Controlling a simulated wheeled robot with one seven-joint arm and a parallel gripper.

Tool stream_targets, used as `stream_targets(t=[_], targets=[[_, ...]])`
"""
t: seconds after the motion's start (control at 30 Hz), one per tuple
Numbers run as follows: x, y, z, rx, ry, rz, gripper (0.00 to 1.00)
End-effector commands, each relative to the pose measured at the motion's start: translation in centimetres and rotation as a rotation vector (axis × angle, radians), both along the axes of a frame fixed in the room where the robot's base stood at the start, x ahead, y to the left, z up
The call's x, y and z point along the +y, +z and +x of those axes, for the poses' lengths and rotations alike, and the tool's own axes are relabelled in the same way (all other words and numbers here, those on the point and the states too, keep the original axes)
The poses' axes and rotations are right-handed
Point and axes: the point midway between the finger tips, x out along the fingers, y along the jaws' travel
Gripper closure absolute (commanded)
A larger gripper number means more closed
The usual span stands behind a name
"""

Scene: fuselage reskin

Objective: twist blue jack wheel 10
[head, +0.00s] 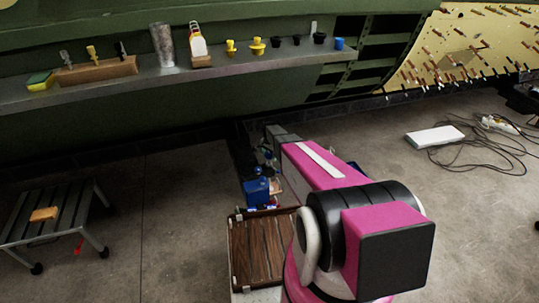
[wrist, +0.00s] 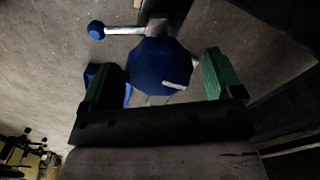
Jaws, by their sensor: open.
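The blue jack wheel (wrist: 158,66) shows in the wrist view as a dark blue, many-sided disc with a pale mark near its lower edge. A light grey rod runs left from its top to a small blue knob (wrist: 96,30). My gripper (wrist: 157,75) is open, with one green-padded finger on each side of the disc. A gap shows on the right; on the left, another blue part sits close to the finger, and contact cannot be told. In the head view, blue parts (head: 257,192) show low beside my pink arm, which hides much of that spot.
A long shelf (head: 215,68) with tools and small caps runs along the green fuselage. A wooden-topped cart (head: 263,250) stands close by my arm. A slatted bench (head: 45,220) stands at left. A white box (head: 434,136) and cables lie on the floor at right.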

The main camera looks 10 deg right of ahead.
Motion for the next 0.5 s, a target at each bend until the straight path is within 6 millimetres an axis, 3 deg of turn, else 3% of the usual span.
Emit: stream_targets(t=[0.27,0.4,0.5], targets=[[0.0,-0.1,0.0,0.0,0.0,0.0,0.14],[0.0,-0.09,0.0,0.0,0.0,0.0,0.6],[0.0,-0.09,0.0,0.0,0.0,0.0,0.63]])
